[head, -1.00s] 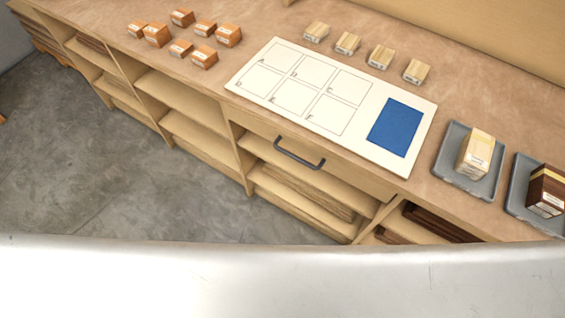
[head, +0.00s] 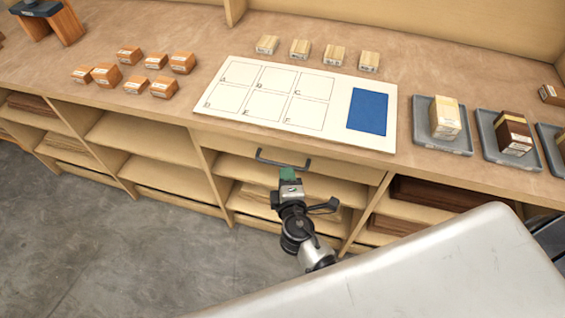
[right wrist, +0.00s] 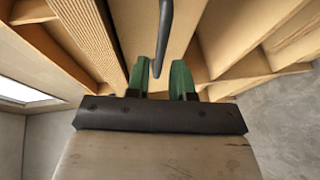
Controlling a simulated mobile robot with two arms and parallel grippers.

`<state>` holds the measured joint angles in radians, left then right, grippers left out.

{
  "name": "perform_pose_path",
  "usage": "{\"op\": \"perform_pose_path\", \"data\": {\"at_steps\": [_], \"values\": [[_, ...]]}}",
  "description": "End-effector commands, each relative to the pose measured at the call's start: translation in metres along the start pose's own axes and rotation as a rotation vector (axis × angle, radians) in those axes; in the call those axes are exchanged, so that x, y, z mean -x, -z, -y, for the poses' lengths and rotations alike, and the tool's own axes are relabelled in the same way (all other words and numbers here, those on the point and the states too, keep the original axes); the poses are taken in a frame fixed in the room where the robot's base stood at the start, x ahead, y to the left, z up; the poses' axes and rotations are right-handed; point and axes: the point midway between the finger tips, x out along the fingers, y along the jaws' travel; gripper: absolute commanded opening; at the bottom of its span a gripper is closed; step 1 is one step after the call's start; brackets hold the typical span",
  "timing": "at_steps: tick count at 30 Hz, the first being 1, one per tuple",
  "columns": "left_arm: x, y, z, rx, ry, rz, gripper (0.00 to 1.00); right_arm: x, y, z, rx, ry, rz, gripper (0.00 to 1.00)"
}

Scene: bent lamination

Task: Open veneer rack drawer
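The veneer rack drawer (head: 345,171) is a wooden front under the counter, and it looks closed. Its dark bar handle (head: 283,163) sits near the middle of the front. My right gripper (head: 288,174), with green fingers, is at the handle from the front. In the right wrist view the gripper (right wrist: 162,80) is open, and the dark handle (right wrist: 165,35) runs between its two fingers with space on both sides. Whether a finger touches the handle is unclear. My left gripper is not in view.
Open shelves (head: 160,172) lie beside and below the drawer. On the counter are a white lettered board (head: 335,125) with a blue patch, orange-brown blocks (head: 105,75), pale blocks (head: 300,49) and grey trays (head: 424,138). Clear grey floor (head: 130,245) lies in front.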

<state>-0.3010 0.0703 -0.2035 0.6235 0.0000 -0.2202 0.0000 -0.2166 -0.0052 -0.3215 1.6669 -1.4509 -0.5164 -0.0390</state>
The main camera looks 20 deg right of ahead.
Motion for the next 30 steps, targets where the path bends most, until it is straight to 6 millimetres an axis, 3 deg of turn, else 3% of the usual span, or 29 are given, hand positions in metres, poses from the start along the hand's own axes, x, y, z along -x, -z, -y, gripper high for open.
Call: {"op": "perform_pose_path", "data": {"at_steps": [3,10,20,25,30], "values": [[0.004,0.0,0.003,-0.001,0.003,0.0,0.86,-0.023,0.001,-0.001,0.0,-0.001,0.0,0.23],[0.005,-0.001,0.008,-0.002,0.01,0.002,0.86,-0.049,0.0,0.0,-0.001,0.001,0.0,0.23],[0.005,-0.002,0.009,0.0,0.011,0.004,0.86,-0.054,0.0,0.001,-0.002,0.002,0.0,0.23],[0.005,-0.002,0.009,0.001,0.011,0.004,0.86,-0.054,0.0,0.001,-0.002,0.002,0.0,0.01],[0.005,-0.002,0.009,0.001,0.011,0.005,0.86,-0.053,0.0,0.001,-0.002,0.002,0.0,0.0]]}}
